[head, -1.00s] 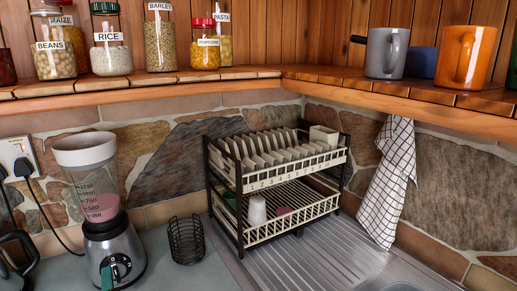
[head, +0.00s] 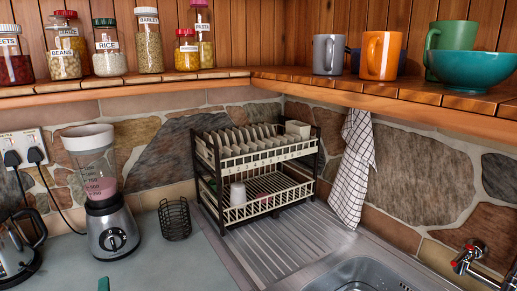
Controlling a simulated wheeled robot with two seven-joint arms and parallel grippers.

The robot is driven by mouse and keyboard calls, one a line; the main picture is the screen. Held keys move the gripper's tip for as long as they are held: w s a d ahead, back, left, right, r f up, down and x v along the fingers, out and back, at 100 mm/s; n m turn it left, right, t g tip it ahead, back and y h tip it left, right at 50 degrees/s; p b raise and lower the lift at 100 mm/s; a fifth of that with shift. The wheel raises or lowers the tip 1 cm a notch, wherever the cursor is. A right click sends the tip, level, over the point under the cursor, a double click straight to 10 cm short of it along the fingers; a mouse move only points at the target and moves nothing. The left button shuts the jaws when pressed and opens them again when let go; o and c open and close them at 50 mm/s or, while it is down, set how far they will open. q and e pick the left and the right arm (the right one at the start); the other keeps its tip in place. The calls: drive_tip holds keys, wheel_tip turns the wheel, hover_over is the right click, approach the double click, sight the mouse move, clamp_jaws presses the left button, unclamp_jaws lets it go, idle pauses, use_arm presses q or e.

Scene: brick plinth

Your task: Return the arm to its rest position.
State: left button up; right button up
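Neither of my grippers can be made out in the head view. A small green piece (head: 103,284) pokes up at the bottom edge, in front of the blender (head: 108,215). Too little of it shows to tell what it is or whether it belongs to me. No arm link of mine is clearly visible.
A two-tier dish rack (head: 258,150) with a white cup (head: 238,195) stands on the ridged drainer, beside the sink (head: 365,272) and tap (head: 468,257). A wire basket (head: 174,220) and kettle (head: 15,250) stand on the counter. Jars, mugs and a teal bowl (head: 470,69) line the shelf.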

use_arm(q)
drive_tip(key=s+d+f+n+g+h, duration=0.5)
drive_tip(key=s+f, duration=0.3)
drive_tip(key=s, duration=0.3)
drive_tip(key=s+d+f+n+g+h, duration=0.35)
drive_tip(key=s+d+f+g, duration=0.2)
drive_tip(key=s+f, duration=0.45)
wheel_tip(320, 180, down, 31)
drive_tip(key=s+g+b, duration=0.2)
drive_tip(key=s+b, duration=0.1)
drive_tip(key=b, duration=0.3)
drive_tip(key=s+a+f+b, duration=0.1)
drive_tip(key=s+f+b, duration=0.1)
drive_tip(key=s+f, duration=0.6)
drive_tip(key=s+a+f+g+b, duration=0.1)
drive_tip(key=s+a+f+b, duration=0.1)
drive_tip(key=s+f, duration=0.6)
wheel_tip(320, 180, down, 4)
drive_tip(key=shift+a+h, duration=0.25)
drive_tip(key=shift+h, duration=0.1)
use_arm(e)
wheel_tip(320, 180, down, 10)
drive_tip(key=shift+w+a, duration=0.4)
drive_tip(key=shift+a, duration=0.05)
use_arm(q)
drive_tip(key=shift+m, duration=0.25)
